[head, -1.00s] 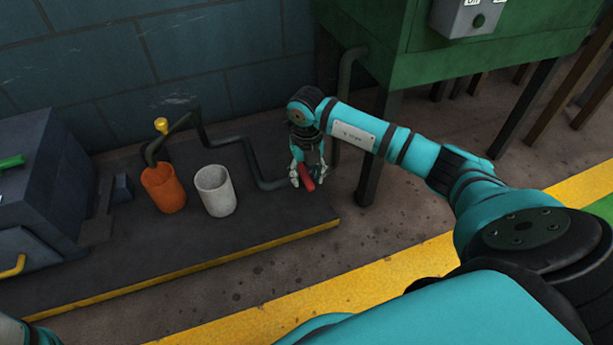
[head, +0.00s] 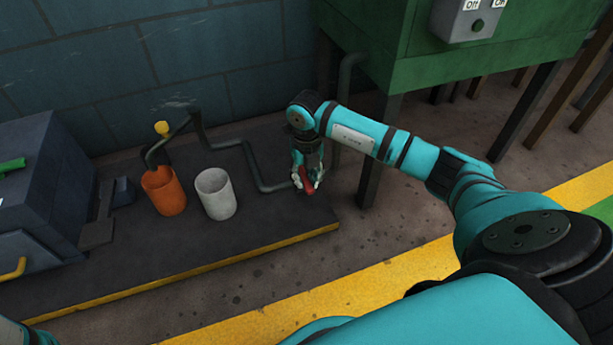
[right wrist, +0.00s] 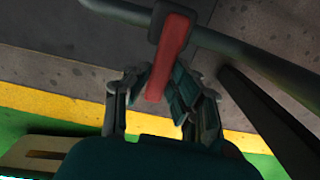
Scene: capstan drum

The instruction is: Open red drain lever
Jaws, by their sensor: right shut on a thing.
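The red drain lever (head: 306,180) sits at the right end of the dark pipe, by the right edge of the dark platform. In the right wrist view the lever (right wrist: 169,55) runs from a dark block on the pipe down between the fingers. My right gripper (head: 308,184) is around the lever and shut on it; the fingers (right wrist: 160,90) show on both sides of it. My left gripper is not in view; only a bit of my left arm shows at the bottom left corner.
An orange cup (head: 164,191) stands under the pipe (head: 253,172) outlet near a yellow knob (head: 161,128). A white cup (head: 216,193) stands to its right. A green cabinet (head: 400,40) on dark legs stands behind my right arm. A grey-blue machine (head: 40,190) is at the left.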

